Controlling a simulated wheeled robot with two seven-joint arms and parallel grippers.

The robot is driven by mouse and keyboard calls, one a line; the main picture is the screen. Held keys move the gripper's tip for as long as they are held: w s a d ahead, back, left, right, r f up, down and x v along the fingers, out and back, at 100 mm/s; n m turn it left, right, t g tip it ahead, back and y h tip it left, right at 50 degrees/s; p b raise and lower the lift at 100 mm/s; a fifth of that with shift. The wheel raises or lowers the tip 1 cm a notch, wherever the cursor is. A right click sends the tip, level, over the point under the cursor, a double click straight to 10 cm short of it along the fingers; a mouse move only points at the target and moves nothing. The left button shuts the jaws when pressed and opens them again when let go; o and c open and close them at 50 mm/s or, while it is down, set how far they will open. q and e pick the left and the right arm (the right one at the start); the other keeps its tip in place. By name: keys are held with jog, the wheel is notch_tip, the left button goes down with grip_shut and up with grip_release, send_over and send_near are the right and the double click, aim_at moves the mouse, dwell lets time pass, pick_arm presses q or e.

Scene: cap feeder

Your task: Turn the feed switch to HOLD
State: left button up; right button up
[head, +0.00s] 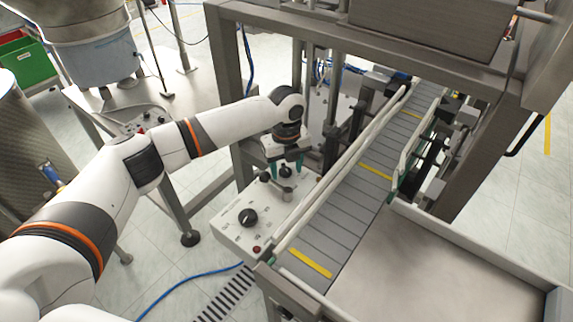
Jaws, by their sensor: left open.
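A light grey control box (228,233) stands beside the conveyor, low in the middle of the head view. Its top carries a large black rotary knob (247,217) near the front and a grey lever-like knob (286,194) farther back. A small dark knob (264,177) sits at the back left. The labels are too small to read, so I cannot tell which is the feed switch or its setting. My left gripper (285,166) points down over the back of the box, with green fingertips apart. It appears empty; contact with a knob cannot be told. My right gripper is out of view.
The conveyor (344,222) with pale side rails runs just right of the box. A grey metal frame (310,36) crosses above and behind my gripper. A small red button (257,249) sits at the box's front edge. A blue cable (185,284) lies on the floor.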

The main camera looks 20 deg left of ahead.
pick_arm(q)
jog(key=shift+c, duration=0.3)
jog(key=c, duration=0.9)
jog(key=shift+d+r+n+p, duration=0.1)
jog(key=shift+r+n+p, duration=0.1)
jog(key=shift+n+p, duration=0.75)
jog(key=n+p, duration=0.3)
jog(key=shift+w+p, duration=0.15)
jog(key=shift+p, duration=0.25)
jog(key=n+p, duration=0.3)
jog(key=n, duration=0.1)
jog(key=shift+w, duration=0.15)
jog(key=shift+w+f+n+p, duration=0.15)
jog(key=shift+n+p, duration=0.7)
jog(key=shift+n, duration=0.7)
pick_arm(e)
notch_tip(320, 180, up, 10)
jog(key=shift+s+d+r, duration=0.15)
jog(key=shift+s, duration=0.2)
pick_arm(q)
jog(key=o, duration=1)
jog(key=shift+c, duration=0.2)
